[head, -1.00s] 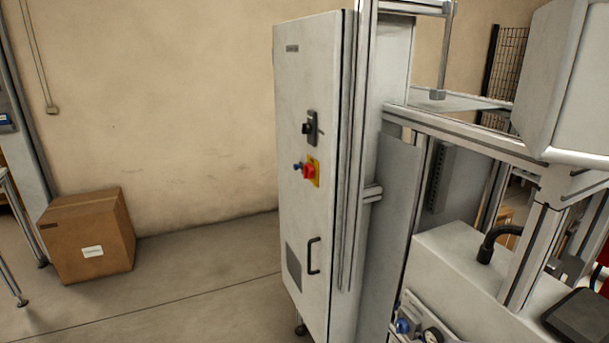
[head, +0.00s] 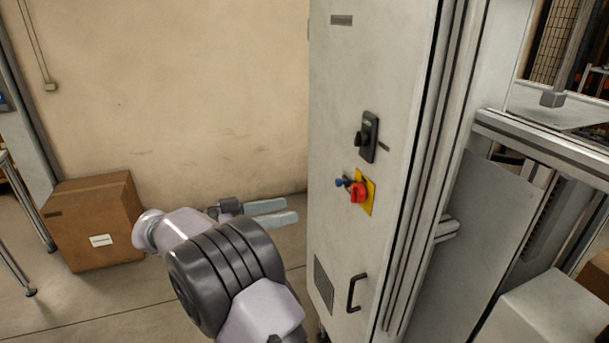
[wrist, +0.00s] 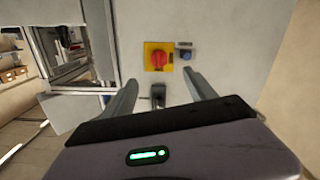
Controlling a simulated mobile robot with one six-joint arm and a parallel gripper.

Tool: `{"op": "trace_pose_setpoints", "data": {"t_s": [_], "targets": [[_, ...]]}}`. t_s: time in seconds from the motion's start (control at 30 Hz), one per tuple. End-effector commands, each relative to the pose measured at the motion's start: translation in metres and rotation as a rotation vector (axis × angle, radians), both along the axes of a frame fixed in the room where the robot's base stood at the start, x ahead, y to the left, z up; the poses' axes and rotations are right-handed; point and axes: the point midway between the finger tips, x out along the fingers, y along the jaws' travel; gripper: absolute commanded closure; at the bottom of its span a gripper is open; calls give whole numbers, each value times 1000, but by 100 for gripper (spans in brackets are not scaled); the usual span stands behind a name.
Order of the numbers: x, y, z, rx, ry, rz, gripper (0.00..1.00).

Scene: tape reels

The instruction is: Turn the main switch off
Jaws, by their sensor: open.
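The main switch (head: 359,192) is a red rotary knob on a yellow plate (head: 370,196), on the door of a tall grey cabinet (head: 345,90). In the wrist view the red knob (wrist: 159,59) is above the gap between my fingers, a little left of centre, on its yellow plate (wrist: 149,48). My gripper (head: 298,210) is open and empty, to the left of the cabinet door in the head view. The fingers (wrist: 162,83) point toward the door and are apart from the knob.
A small blue knob (head: 341,182) sits beside the main switch; it also shows in the wrist view (wrist: 187,56). A black latch (head: 368,138) is above it and a black handle (head: 353,293) below. A cardboard box (head: 100,220) stands by the wall. Floor between is clear.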

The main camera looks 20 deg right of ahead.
Motion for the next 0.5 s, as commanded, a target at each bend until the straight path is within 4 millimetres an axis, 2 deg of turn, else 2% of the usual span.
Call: {"op": "trace_pose_setpoints", "data": {"t_s": [0.07, 0.17, 0.5], "targets": [[4, 4, -3, -24, -41, 6, 35], [5, -11, -5, -28, -48, 4, 35], [7, -113, -7, -27, -43, 3, 35]]}}
